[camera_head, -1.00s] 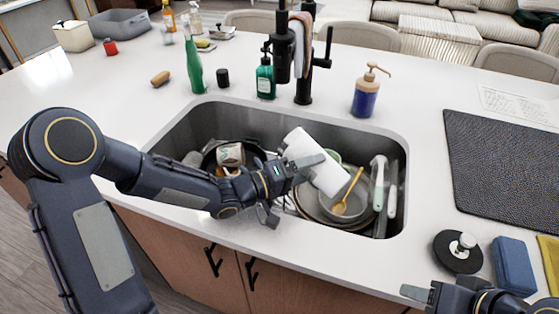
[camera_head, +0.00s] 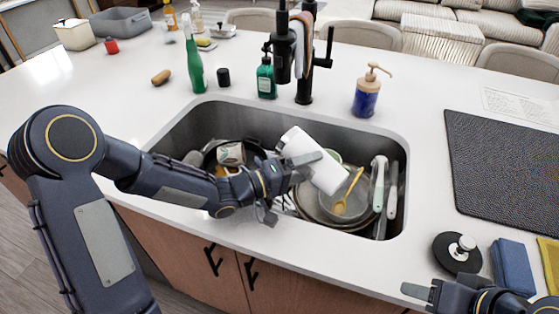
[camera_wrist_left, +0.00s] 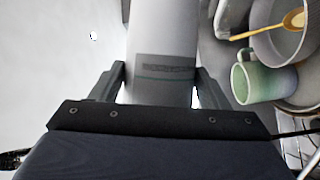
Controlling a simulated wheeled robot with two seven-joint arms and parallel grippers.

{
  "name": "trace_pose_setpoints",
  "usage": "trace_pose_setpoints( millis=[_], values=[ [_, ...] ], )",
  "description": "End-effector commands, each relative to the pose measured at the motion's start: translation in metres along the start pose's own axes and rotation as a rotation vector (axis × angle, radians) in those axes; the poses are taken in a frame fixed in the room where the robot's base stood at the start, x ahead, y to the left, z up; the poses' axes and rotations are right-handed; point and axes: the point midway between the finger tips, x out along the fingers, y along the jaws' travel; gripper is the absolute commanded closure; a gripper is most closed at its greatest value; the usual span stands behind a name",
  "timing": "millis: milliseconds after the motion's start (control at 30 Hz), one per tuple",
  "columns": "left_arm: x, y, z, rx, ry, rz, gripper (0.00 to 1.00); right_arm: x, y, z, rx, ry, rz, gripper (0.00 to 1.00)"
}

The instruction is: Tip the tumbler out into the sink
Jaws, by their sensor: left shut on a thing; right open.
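The tumbler (camera_head: 326,176) is a white cylinder held over the sink (camera_head: 245,112). It is steeply tilted, its upper end to the left and its lower end to the right, over the pans. A dark patch shows at its upper end. My left gripper (camera_head: 296,185) is shut around its side; in the left wrist view the fingers (camera_wrist_left: 160,90) flank the pale tumbler (camera_wrist_left: 163,35), which bears a grey band. I cannot see any liquid leaving it. My right gripper (camera_head: 422,295) is at the bottom right, partly cut off, open and away from the sink.
The sink holds a pan (camera_head: 318,207), a yellow spoon (camera_head: 341,206), a green mug (camera_wrist_left: 262,83), another mug (camera_head: 231,154) and a green-handled brush (camera_head: 379,183). The black faucet (camera_head: 304,75) stands behind. Bottles stand along the back. A dark mat (camera_head: 505,165) lies to the right.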

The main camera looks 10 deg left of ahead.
Motion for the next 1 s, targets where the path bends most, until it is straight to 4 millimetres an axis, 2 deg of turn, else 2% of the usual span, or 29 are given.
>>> trace_pose_setpoints(
  millis=[1000],
  values=[
    [-0.0076,0.0055,-0.0035,-0.052,0.006,0.025,0.63,-0.0045,-0.0021,-0.0023,0.000,0.000,0.000,0.50]
  ],
)
